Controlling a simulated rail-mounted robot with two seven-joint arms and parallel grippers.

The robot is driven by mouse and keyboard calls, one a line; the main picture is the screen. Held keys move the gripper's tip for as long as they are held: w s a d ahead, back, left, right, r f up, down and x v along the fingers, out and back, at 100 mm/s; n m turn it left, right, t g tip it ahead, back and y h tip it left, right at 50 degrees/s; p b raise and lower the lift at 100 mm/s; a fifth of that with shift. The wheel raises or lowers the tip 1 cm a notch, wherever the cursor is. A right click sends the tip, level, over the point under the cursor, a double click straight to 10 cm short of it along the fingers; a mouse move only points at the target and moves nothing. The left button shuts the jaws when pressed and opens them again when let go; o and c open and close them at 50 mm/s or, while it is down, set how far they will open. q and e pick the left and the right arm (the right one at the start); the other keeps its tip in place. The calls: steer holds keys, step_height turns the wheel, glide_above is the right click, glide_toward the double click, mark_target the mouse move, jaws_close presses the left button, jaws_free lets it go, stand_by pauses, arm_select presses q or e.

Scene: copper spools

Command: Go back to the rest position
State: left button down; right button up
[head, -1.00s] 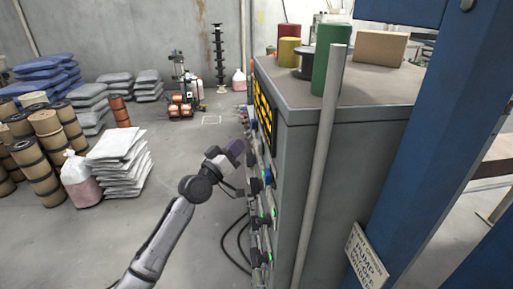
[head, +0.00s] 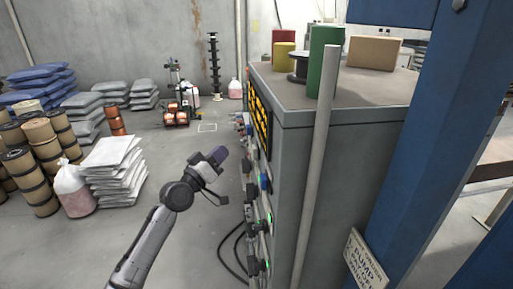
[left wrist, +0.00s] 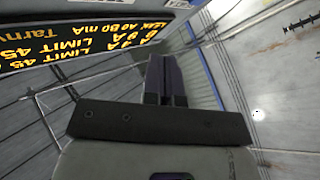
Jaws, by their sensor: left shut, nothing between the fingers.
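My left gripper (head: 219,155) is in the middle of the head view, to the left of the grey cabinet's front panel and apart from it. My left arm comes up from the bottom left. In the left wrist view the two dark fingers (left wrist: 166,98) are together with nothing between them. My right gripper is in neither view.
The grey cabinet (head: 293,170) has switches, green lights and a lit yellow display (head: 260,118). Black cables (head: 232,250) hang beside its base. A grey pole (head: 318,160) and a blue post (head: 430,150) stand at right. Bags (head: 115,165) and spools (head: 30,180) stand at left; the floor between is clear.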

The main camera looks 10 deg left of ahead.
arm_select(q)
steer(key=s+d+f+m+g, duration=0.2)
steer(key=d+f+m+g, duration=0.1)
steer(key=f+m+g, duration=0.15)
steer(key=s+r+m+g+y, duration=0.2)
steer(key=s+y, duration=0.3)
steer(key=s, duration=0.4)
steer(key=s+f+n+g+y, duration=0.2)
steer(key=s+f+g, duration=0.3)
steer(key=s+f, duration=1.4)
steer(key=s+f+n+g+y, duration=0.2)
steer(key=s+f+g, duration=0.2)
steer(key=s+f, duration=1.55)
steer(key=w+p+v, duration=0.2)
steer(key=p+v, duration=1)
steer(key=v, duration=0.2)
steer(key=shift+a+r, duration=0.45)
steer(key=shift+r, duration=0.15)
